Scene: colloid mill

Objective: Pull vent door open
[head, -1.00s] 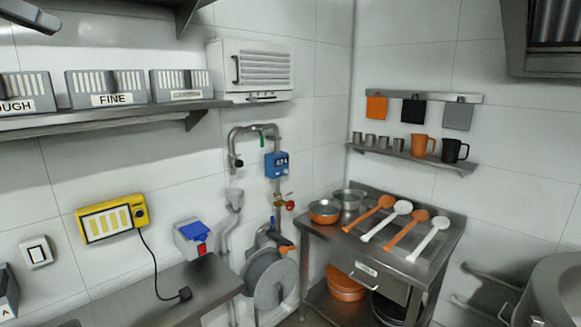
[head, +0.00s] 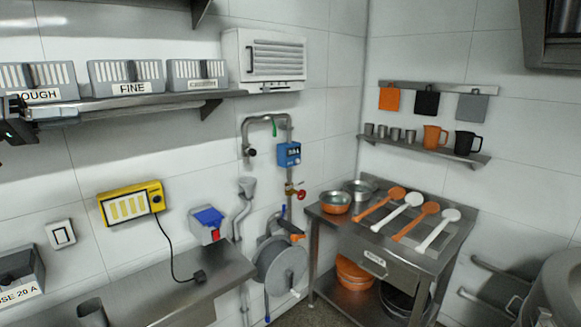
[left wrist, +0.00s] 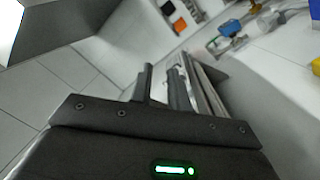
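The vent door (head: 276,58) is a white louvered panel on a box on the back wall, right of the upper shelf. A dark upright handle shows near its left edge, and the door looks shut. My left gripper (head: 68,113) is at the far left of the head view, in front of the shelf edge and well left of the vent. In the left wrist view, its two dark fingers (left wrist: 162,84) stand with a narrow gap and nothing seen between them. The vent is not clearly seen there. My right gripper is not in view.
The metal shelf (head: 150,101) with several grey labelled boxes lies between my left gripper and the vent. Below the vent are a bent pipe (head: 267,119) and a blue meter (head: 289,154). A work table (head: 340,228) with ladles stands at the right.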

